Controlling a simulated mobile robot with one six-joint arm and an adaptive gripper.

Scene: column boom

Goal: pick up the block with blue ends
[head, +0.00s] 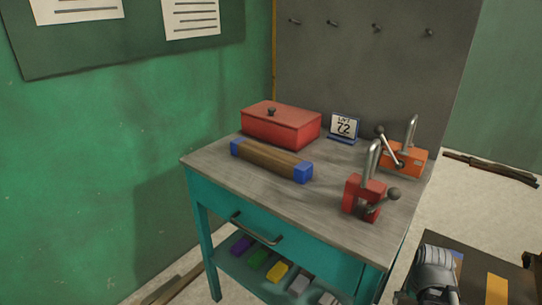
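The block with blue ends (271,158) lies flat on the grey tabletop of a teal workbench (235,172). It is long, with a brown middle and a blue cap at each end. It lies at a slant in front of a red lidded box, and all of it shows. I see nothing holding it. My gripper is not visible in the head view; only a dark grey part at the bottom right, which seems to be my own body, shows.
The red box (285,126) with a dark knob stands behind the block. A small sign (344,127), an orange clamp (407,160) and a red clamp (364,196) stand to the right. Colored blocks (277,272) sit on the lower shelf. The front left tabletop is clear.

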